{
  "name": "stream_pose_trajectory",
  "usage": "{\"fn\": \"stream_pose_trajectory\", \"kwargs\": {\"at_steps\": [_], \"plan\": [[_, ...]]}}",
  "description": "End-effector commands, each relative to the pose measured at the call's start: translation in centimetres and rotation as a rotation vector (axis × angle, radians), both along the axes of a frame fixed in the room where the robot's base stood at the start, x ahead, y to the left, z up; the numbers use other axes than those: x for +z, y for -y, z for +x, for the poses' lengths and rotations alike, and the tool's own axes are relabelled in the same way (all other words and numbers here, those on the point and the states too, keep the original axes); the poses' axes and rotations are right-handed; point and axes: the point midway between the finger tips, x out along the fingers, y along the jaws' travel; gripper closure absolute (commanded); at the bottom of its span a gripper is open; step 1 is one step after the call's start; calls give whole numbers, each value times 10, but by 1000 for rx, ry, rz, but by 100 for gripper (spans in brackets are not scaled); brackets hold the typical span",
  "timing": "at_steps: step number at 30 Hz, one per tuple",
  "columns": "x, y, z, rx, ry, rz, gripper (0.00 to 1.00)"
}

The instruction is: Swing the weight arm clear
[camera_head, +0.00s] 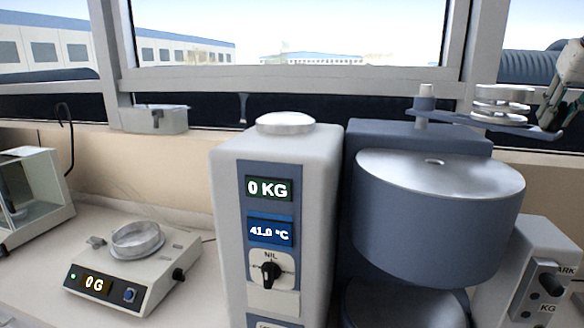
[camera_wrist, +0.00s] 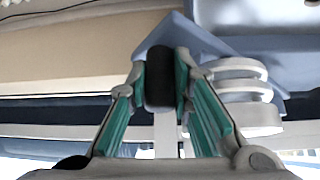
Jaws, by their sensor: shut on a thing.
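The blue weight arm (camera_head: 462,118) runs right from its grey pivot post (camera_head: 424,105), behind the large round blue-grey cylinder with a metal top (camera_head: 440,170). A stack of silver weights (camera_head: 502,103) sits on the arm; it also shows in the wrist view (camera_wrist: 243,92). My gripper (camera_head: 550,112) is at the arm's outer end, at the right edge of the head view. In the wrist view, its green-padded fingers (camera_wrist: 162,92) are shut on a black handle (camera_wrist: 159,70) at the arm's tip. The handle is hard to make out in the head view.
A grey unit (camera_head: 228,215) with 0 KG and 41.0 °C displays stands left of the cylinder. A scale (camera_head: 130,270) reading 0 G is farther left, beside a glass-sided box (camera_head: 30,195). A small control box (camera_head: 545,275) stands at right. The window wall is close behind.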

Motion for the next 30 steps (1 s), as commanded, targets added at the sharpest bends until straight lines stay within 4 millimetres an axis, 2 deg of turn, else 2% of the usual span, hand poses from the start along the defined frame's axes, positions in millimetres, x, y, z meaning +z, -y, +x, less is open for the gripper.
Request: {"fn": "stream_pose_trajectory", "kwargs": {"at_steps": [14,30], "plan": [[0,1,0,0,-1,0,100],[0,22,18,-1,0,1,100]]}}
